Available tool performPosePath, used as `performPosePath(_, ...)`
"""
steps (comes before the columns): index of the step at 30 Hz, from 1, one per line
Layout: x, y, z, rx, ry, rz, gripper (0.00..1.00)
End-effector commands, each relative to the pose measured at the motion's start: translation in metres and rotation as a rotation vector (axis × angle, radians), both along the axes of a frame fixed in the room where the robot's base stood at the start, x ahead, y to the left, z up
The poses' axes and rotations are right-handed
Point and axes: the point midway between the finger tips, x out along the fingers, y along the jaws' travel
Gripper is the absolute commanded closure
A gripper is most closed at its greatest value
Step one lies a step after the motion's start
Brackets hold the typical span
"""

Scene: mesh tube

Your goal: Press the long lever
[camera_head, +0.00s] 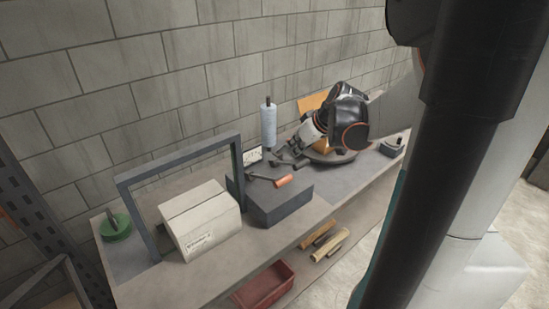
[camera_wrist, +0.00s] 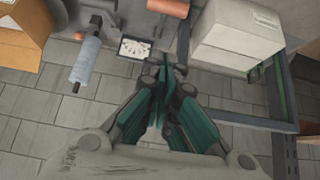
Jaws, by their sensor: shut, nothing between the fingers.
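A long upright lever with a blue-grey grip (camera_head: 268,125) and dark tip rises from the dark grey block (camera_head: 279,205). A shorter lever with an orange grip (camera_head: 285,181) lies low across the block's top. My gripper (camera_head: 283,160) is shut and empty, just right of the upright lever and behind the orange grip in the head view. In the wrist view, my gripper (camera_wrist: 168,66) points toward a white dial gauge (camera_wrist: 134,48). The blue-grey grip (camera_wrist: 85,60) is to its left, apart from the fingers, and the orange grip (camera_wrist: 168,7) is beyond them.
A white carton (camera_head: 201,220) stands on the bench left of the block, within a dark metal frame (camera_head: 180,145). A green disc (camera_head: 115,227) lies far left. A red bin (camera_head: 265,284) is below the bench. An orange-brown box (camera_wrist: 22,32) is near the upright lever.

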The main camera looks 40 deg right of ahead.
Motion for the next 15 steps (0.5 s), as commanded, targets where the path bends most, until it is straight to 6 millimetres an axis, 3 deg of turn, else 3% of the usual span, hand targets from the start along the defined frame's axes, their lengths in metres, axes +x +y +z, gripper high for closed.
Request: performPosePath(15,0.055,0.0,-0.074,0.001,-0.001,0.001,1.0)
